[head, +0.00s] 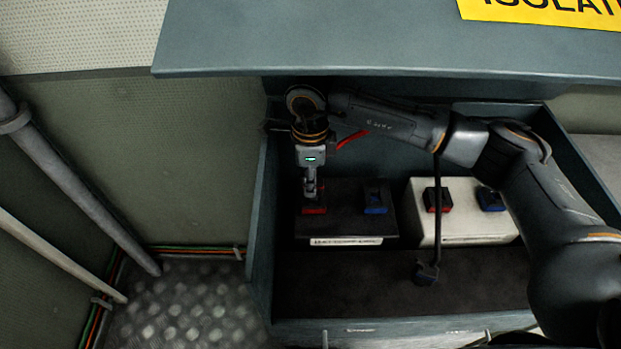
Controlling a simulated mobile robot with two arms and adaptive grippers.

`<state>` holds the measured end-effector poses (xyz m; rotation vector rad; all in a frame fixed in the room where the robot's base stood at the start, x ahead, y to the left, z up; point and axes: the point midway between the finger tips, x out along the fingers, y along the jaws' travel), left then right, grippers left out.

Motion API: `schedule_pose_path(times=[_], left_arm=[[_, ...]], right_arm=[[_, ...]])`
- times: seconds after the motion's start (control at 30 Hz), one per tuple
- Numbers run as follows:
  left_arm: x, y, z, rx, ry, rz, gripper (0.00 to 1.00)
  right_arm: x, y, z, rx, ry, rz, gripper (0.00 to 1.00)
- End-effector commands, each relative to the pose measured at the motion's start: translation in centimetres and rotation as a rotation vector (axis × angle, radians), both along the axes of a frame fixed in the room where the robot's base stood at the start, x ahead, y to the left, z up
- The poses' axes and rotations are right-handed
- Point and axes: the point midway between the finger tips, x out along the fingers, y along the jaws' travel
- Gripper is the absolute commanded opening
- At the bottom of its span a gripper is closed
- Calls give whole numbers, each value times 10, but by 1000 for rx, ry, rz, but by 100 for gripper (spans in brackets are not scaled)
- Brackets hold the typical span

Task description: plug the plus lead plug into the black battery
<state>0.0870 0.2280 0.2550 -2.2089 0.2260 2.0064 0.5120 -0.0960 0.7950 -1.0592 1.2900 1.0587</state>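The black battery (347,220) sits at the left inside the open box, with a red socket (314,210) on its left and a blue socket (375,200) on its right. My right gripper (311,192) points straight down over the red socket. Its fingers are close together and appear shut on the plus lead plug, which is mostly hidden by the fingers. The red lead (351,138) bends in behind my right wrist. Whether the plug is seated in the socket or just above it I cannot tell. My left gripper is not in view.
A white battery (462,226) with red and blue sockets stands to the right. A black lead hangs in front of it, its plug (427,272) low over the box floor. The box's left wall (262,215) is close to my gripper. A grey lid (380,45) overhangs the back.

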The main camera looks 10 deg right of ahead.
Motion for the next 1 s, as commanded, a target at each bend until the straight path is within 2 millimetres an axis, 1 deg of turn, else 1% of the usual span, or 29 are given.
schedule_pose_path(times=[0.03,0.07,0.1,0.33,0.4,0.47,0.57,0.8,0.9,1.0], left_arm=[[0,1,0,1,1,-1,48],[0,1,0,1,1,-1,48],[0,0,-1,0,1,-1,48],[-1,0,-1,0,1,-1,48],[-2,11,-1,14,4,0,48],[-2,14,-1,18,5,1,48],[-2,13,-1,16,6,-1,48],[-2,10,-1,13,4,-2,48],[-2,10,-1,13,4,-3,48],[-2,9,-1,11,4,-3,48]], right_arm=[[-1,-1,-3,-5,6,0,38],[-2,-1,-3,-6,6,0,44],[-2,-1,-3,-6,6,1,52],[-3,-2,-5,-8,10,1,52],[-3,-2,-5,-9,10,2,52],[-3,-2,-3,-9,10,2,52],[-2,-2,6,-8,9,2,52],[-1,-1,46,-3,1,1,52],[-1,-1,61,-2,-1,0,52],[-1,-1,71,-2,0,-1,52]])
